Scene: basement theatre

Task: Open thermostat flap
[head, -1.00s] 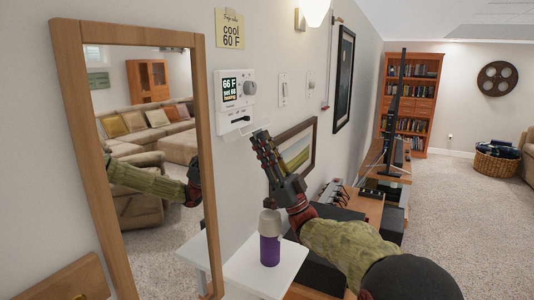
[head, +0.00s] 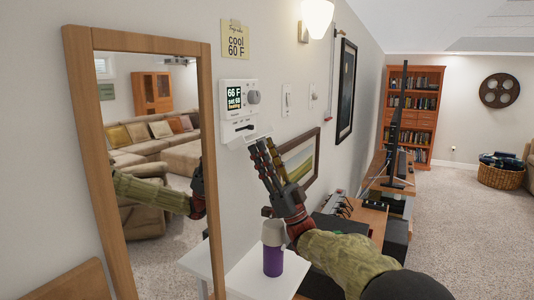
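The white thermostat (head: 234,114) is on the wall right of the mirror. Its screen reads 66 F, set 66, heating, and it has a round grey knob. The flap (head: 250,139) at its bottom edge looks swung down and juts out like a small ledge. A small dark slider shows on the panel above it. My gripper (head: 264,146) is just below and right of the flap, fingers pointing up at it. The fingers look close together, but the angle hides the gap between them. Whether a fingertip touches the flap is unclear. I see nothing held.
A yellow note (head: 235,40) above reads cool 60 F. The wood-framed mirror (head: 213,150) stands close on the left. Two wall switches (head: 287,99) and a framed picture (head: 300,160) are to the right. A purple bottle (head: 273,257) stands on a white shelf (head: 245,285) below my gripper.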

